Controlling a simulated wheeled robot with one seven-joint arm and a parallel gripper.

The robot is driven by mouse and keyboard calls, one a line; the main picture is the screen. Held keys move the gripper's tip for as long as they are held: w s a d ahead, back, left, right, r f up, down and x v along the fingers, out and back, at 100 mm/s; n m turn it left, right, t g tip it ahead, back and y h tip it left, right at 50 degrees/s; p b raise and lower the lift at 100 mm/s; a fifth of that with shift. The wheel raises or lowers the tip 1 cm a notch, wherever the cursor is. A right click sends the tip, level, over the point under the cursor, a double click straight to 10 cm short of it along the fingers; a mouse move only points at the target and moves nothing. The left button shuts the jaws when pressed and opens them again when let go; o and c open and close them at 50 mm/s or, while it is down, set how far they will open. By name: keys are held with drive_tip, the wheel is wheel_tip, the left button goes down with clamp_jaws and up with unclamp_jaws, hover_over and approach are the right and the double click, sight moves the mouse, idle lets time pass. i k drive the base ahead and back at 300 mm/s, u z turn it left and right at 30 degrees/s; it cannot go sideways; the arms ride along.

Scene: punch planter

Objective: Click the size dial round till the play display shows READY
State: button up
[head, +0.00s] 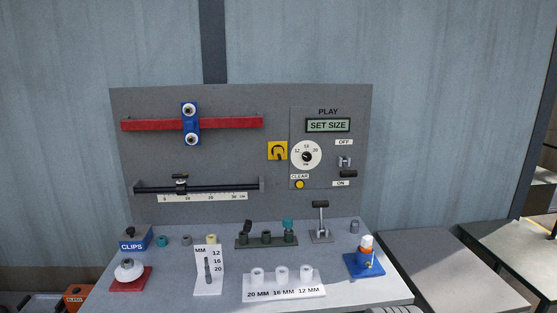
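The size dial (306,155) is a round white disc with a dark centre knob, marked 12, 16 and 20. It is mounted on the right side of the upright grey panel, and I cannot tell surely which mark is selected. The play display (328,125) above it, under the word PLAY, reads SET SIZE. A yellow CLEAR button (299,184) is below the dial. A switch (345,163) with OFF above and ON below is to the right, its dark handle (348,174) near ON. My gripper is not seen in the head view.
A yellow plate with a dark hook (277,151) is just left of the dial. A black T-handled lever (320,220) stands on the bench below. A blue stand with an orange-and-white bottle (366,255) is at right. The space before the dial looks clear.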

sight(306, 155)
drive_tip(key=u, duration=0.55)
drive_tip(key=i, duration=0.6)
drive_tip(key=u, duration=0.2)
